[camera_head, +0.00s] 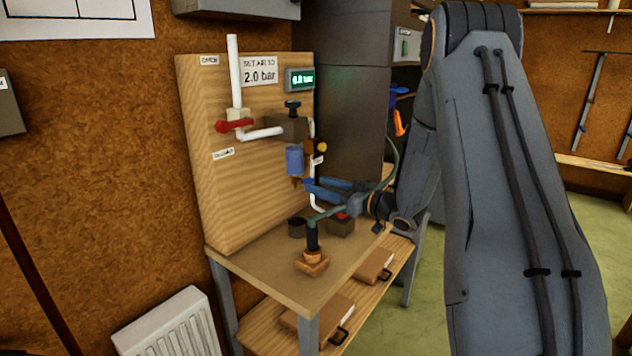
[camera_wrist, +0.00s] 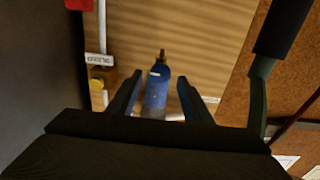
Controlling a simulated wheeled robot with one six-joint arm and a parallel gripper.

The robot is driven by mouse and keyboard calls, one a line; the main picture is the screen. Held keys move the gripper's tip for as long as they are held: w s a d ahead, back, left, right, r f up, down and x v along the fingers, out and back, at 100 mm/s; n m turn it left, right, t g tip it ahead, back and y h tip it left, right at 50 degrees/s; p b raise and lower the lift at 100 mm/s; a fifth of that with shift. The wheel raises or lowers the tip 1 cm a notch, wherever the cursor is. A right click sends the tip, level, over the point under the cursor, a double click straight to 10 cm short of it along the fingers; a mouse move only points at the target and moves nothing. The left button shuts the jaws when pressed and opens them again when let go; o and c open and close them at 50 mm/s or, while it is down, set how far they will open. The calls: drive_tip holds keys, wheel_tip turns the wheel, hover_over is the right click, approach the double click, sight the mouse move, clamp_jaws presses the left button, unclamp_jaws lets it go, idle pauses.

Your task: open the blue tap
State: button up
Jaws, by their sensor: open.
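I make out no tap with a blue handle; the tap on the wooden board has a red lever (camera_head: 235,126), lying roughly level at the foot of a white pipe (camera_head: 234,70). A blue cylinder (camera_head: 294,160) hangs on the board below a dark block with a dark knob (camera_head: 292,104). My gripper (camera_head: 307,187) is open, its fingertips close to the cylinder's lower end. In the wrist view the cylinder (camera_wrist: 157,92) shows between the fingers of my gripper (camera_wrist: 160,76); I cannot tell whether they touch it.
A display (camera_head: 300,79) reads 0.0 bar, beside a "2.0 bar" sign (camera_head: 259,71). A yellow knob (camera_head: 322,147) sits right of the cylinder.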

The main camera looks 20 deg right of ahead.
drive_tip(key=shift+p+x, duration=0.3)
drive_tip(key=shift+x, duration=1.05)
drive_tip(key=c, duration=1)
